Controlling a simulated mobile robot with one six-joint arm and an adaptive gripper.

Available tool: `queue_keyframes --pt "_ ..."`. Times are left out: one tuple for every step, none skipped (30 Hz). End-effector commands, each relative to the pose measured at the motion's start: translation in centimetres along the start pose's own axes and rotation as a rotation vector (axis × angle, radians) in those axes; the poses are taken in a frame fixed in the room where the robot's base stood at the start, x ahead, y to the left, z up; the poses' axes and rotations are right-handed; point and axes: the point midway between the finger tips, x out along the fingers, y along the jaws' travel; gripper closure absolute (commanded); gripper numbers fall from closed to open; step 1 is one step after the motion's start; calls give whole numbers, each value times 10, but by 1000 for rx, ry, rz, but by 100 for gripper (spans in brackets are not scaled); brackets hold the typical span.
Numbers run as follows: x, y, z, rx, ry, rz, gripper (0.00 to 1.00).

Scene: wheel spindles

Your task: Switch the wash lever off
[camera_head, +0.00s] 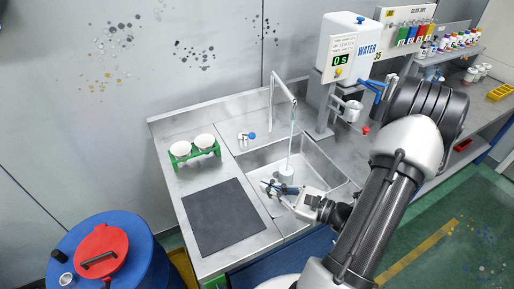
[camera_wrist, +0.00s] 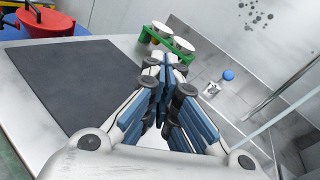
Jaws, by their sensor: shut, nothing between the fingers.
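A small metal lever with a blue knob (camera_head: 252,135) stands on the counter behind the sink, left of the tap; I take it for the wash lever. It also shows in the wrist view (camera_wrist: 228,76), to the right of and beyond my fingertips. A tall grey tap (camera_head: 283,88) arches over the sink, with a thin pale stream running down from its spout. My gripper (camera_head: 270,186) is low at the sink's front left, apart from the lever. In the wrist view my gripper (camera_wrist: 165,62) is shut and empty.
The sink (camera_head: 318,176) is open on the right. A water dispenser (camera_head: 345,50) with a blue lever stands right of the tap. A blue barrel (camera_head: 118,262) is at the left.

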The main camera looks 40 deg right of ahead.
Motion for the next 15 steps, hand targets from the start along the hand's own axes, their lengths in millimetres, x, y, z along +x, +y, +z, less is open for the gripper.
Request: queue_keyframes --pt "-14 -11 -17 47 5 -92 100" --pt "-22 -18 -26 67 9 -141 100" --pt "-32 -25 -37 92 13 -202 100" --pt "-39 -30 -44 107 16 -243 100" --pt "-45 -34 -51 121 21 -280 100" --pt "-53 -37 -58 136 24 -322 100" --pt "-58 -40 -64 146 27 -351 100" --pt "-62 -42 -68 154 29 -373 100" --pt "-67 -44 -72 164 33 -399 100" --pt "-69 -44 -75 169 34 -412 100" --pt "-71 -45 -77 173 36 -422 100" --pt "-73 -46 -79 176 37 -433 100" --pt "-74 -47 -80 177 38 -438 100" --pt "-75 -47 -80 178 38 -441 100" --pt "-75 -47 -80 178 38 -442 100"
